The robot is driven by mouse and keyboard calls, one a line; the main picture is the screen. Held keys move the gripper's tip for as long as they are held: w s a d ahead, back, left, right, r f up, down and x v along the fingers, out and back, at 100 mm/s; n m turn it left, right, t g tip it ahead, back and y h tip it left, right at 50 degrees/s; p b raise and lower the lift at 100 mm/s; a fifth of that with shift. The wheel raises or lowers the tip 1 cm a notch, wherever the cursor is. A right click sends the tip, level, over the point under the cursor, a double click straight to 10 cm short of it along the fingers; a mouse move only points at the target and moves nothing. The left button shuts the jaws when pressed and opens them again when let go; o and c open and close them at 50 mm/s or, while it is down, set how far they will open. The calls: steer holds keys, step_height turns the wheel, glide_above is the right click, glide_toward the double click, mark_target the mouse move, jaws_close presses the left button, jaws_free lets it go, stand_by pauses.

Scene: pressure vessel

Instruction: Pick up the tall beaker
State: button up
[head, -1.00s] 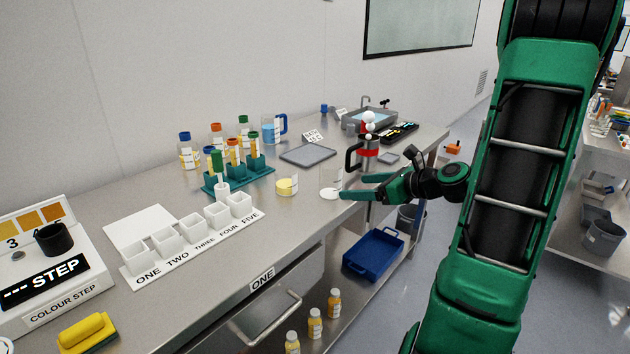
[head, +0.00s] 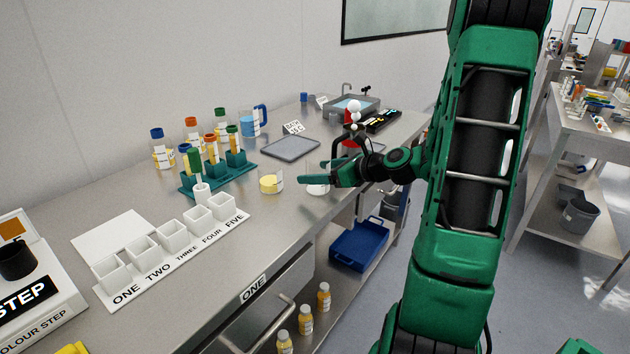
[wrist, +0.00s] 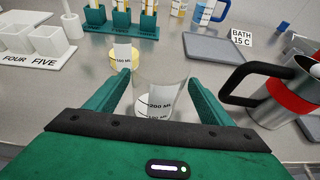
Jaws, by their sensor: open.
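The tall beaker (wrist: 160,92) is clear glass with a white label marked in ML, and it stands upright on the bench. In the wrist view it is between the two green fingers of my gripper (wrist: 157,82), which is open. In the head view my gripper (head: 320,178) reaches in from the right and covers much of the beaker. Its pale lower part (head: 317,190) shows below the fingers. I cannot tell whether either finger touches the glass.
A small beaker with yellow contents (head: 270,184) stands just left. A grey tray (head: 291,147) lies behind, with a teal tube rack (head: 215,180) and white cups (head: 172,234) to the left.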

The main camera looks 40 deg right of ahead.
steer(key=x, duration=0.4)
steer(key=shift+a+r, duration=0.1)
steer(key=shift+a, duration=0.1)
steer(key=shift+c, duration=0.4)
steer(key=c, duration=1.1)
steer(key=shift+r, duration=0.2)
